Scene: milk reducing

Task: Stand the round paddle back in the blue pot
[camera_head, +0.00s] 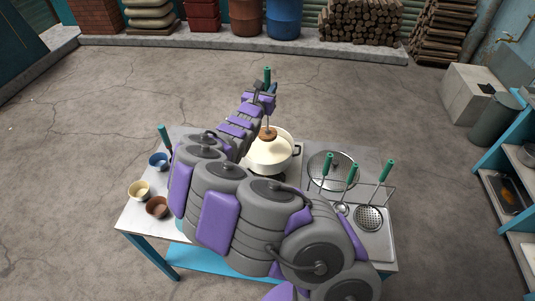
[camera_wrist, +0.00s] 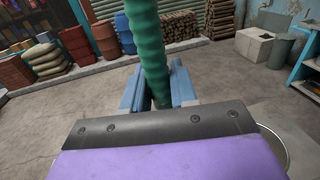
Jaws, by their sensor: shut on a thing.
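My gripper (camera_head: 269,91) is shut on the green handle of the round paddle (camera_head: 267,75). In the wrist view the green handle (camera_wrist: 148,45) rises between the blue jaws (camera_wrist: 158,92). The paddle is upright, its brown round head (camera_head: 267,134) over the cream-coloured pot (camera_head: 270,158); I cannot tell whether the head touches what is inside. A small blue pot (camera_head: 158,162) stands on the table's left side, left of my arm.
A yellow bowl (camera_head: 139,190) and a brown bowl (camera_head: 157,207) stand near the blue pot. Right of the cream-coloured pot, a rack (camera_head: 347,190) holds green-handled utensils, with a round strainer (camera_head: 331,170) behind. My arm hides the table's middle.

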